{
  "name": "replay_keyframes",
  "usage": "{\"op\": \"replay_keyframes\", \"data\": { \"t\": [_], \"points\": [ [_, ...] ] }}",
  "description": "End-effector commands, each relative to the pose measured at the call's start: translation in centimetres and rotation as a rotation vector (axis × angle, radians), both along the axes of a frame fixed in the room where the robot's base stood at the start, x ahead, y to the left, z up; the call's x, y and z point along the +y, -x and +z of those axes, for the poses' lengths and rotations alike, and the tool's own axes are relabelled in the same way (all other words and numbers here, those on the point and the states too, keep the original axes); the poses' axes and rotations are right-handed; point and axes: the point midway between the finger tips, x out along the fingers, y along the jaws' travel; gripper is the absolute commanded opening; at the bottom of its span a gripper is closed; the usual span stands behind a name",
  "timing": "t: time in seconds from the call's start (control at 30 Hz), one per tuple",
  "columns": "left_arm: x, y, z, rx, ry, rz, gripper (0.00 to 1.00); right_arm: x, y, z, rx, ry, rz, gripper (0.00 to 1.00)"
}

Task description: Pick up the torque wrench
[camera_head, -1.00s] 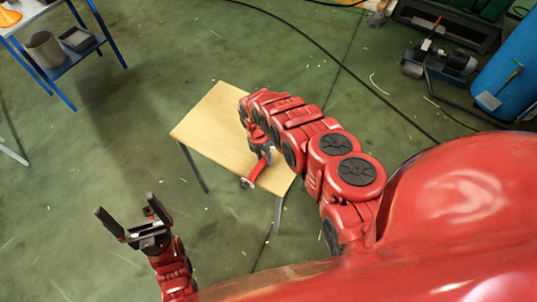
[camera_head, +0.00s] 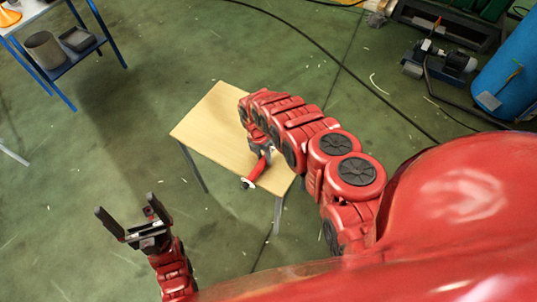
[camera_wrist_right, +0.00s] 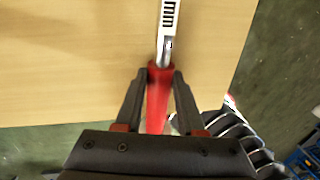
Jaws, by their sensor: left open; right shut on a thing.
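The torque wrench has a red handle (camera_head: 258,168) that juts past the near edge of the wooden table (camera_head: 215,110) in the head view. In the right wrist view its red handle (camera_wrist_right: 158,95) lies between my right fingers, with its silver, marked shaft (camera_wrist_right: 168,25) pointing away over the tabletop. My right gripper (camera_wrist_right: 158,80) is shut on the handle. The wrench's far end is outside the wrist view and hidden by my right arm in the head view. My left gripper (camera_head: 128,222) is open and empty, left of the table and apart from it.
A blue-framed shelf (camera_head: 75,55) with a grey pot (camera_head: 45,48) stands at the top left. A pump (camera_head: 447,60) and a blue cylinder (camera_head: 508,75) are at the top right. Cables cross the green floor behind the table. The tabletop's left part is bare.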

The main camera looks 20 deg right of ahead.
Motion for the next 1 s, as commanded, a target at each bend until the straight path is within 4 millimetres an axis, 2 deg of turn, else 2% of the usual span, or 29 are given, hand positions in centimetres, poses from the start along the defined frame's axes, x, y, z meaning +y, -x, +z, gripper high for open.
{"op": "replay_keyframes", "data": {
  "t": [0.67, 1.0],
  "points": [
    [0.0, 0.0, -0.2, 0.000, 0.000, 0.000, 1.00, 0.1, 0.0, 0.5, 0.000, -0.002, 0.001, 0.00],
    [0.0, 0.0, -0.9, 0.000, 0.000, 0.000, 1.00, 0.0, -0.2, 2.9, -0.003, 0.000, 0.001, 0.00]
  ]
}}
